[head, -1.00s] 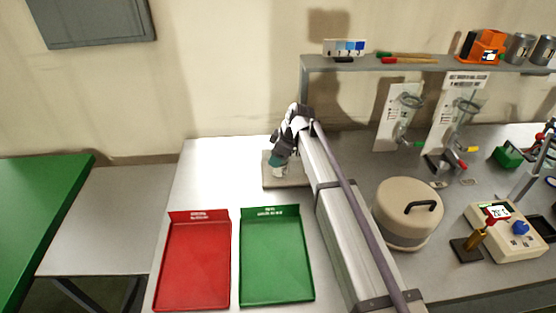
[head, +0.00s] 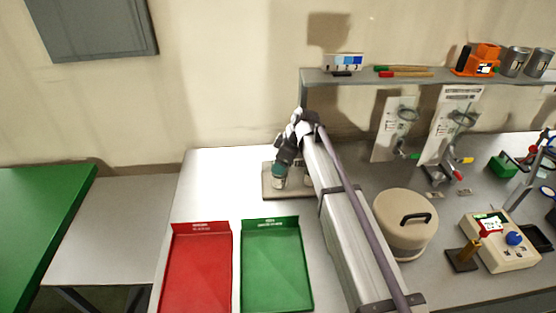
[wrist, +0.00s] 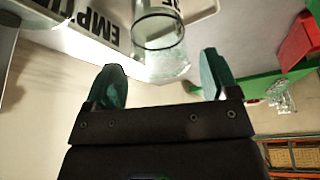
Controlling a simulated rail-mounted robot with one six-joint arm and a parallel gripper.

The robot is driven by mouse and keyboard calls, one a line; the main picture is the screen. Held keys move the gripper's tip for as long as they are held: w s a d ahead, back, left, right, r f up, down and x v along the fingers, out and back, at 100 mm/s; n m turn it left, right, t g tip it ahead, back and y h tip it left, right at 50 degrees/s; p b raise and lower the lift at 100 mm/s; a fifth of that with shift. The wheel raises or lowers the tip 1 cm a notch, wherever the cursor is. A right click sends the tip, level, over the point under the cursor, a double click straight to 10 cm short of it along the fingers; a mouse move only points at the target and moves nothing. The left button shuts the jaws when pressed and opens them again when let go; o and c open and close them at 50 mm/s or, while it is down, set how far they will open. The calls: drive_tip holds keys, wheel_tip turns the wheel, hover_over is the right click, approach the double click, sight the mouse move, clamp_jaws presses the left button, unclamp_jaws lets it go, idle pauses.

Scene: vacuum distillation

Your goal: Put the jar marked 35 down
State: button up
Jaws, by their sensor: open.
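In the wrist view a clear glass jar (wrist: 160,32) with a dark rim line sits between and beyond the fingertips of my gripper (wrist: 160,66). The teal fingers are spread wide, with a gap on each side of the jar. No number can be read on it. Behind it is a white surface with large black letters (wrist: 92,18), partly hidden by the jar. In the head view my gripper (head: 279,178) is low over a small grey-beige plate (head: 272,193) on the bench, and the jar is mostly hidden there.
A red tray (head: 200,270) and a green tray (head: 275,265) lie in front of the plate. A beige lidded pot (head: 404,222) stands right of my arm. A shelf (head: 350,77) runs behind. The white bench left of the plate (head: 220,180) is clear.

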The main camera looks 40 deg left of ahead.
drive_tip(key=p+v, duration=0.6)
drive_tip(key=v, duration=0.3)
drive_tip(key=d+m, duration=0.3)
drive_tip(key=d, duration=0.9)
drive_tip(key=d+f+m+t+h, duration=0.1)
drive_tip(key=d+m, duration=0.3)
drive_tip(key=d, duration=0.8)
drive_tip(key=d+m+h, duration=0.1)
drive_tip(key=d+m, duration=0.3)
drive_tip(key=d, duration=0.8)
drive_tip(key=shift+w+f+t, duration=0.3)
drive_tip(key=shift+w+t, duration=0.05)
drive_tip(key=shift+t, duration=0.05)
drive_tip(key=s+d+m+h, duration=0.1)
drive_tip(key=s+d+m, duration=0.4)
drive_tip(key=d, duration=0.6)
drive_tip(key=s+d+m+h, duration=0.1)
drive_tip(key=s+d+m, duration=0.5)
drive_tip(key=d, duration=0.5)
drive_tip(key=shift+s+d, duration=0.25)
drive_tip(key=shift+s, duration=0.1)
drive_tip(key=shift+f, duration=0.15)
